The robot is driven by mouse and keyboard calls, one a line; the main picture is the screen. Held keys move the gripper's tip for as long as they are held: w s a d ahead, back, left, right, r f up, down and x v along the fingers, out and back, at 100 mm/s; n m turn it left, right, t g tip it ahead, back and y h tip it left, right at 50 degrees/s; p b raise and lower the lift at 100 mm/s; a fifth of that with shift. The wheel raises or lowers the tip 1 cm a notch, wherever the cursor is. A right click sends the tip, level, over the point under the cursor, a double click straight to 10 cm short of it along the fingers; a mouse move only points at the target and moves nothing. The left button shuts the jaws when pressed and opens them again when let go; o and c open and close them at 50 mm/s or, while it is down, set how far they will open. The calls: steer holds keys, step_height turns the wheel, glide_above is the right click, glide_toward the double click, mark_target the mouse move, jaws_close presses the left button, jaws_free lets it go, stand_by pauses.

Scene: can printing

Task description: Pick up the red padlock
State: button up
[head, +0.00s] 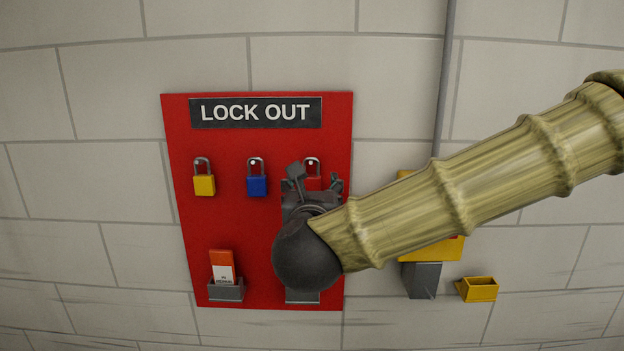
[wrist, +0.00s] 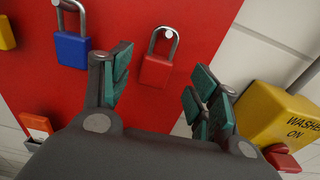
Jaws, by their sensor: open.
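The red padlock (wrist: 155,70) hangs by its silver shackle from a peg on the red lock-out board (head: 240,225). In the head view the padlock (head: 312,183) is mostly hidden behind my gripper (head: 312,180); its shackle and a bit of red body show. In the wrist view my gripper (wrist: 163,98) is open, with green-padded fingers apart. The padlock shows beyond the fingertips, between their directions and nearer the left finger. Nothing is held. Whether a finger touches it I cannot tell.
A blue padlock (head: 257,185) and a yellow padlock (head: 204,185) hang to the left. A tag holder (head: 226,291) sits low on the board. Right of the board are a yellow box (wrist: 275,115), a grey conduit (head: 445,80) and a small yellow bin (head: 478,290).

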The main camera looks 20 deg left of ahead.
mark_target(311, 182)
steer(key=p+x, duration=0.1)
steer(key=x, duration=0.2)
steer(key=shift+w+a+p, duration=0.1)
steer(key=shift+a+p, duration=0.15)
steer(key=shift+p, duration=0.05)
steer(key=shift+w+f, duration=0.2)
steer(key=shift+w, duration=0.2)
steer(key=c, duration=1.1)
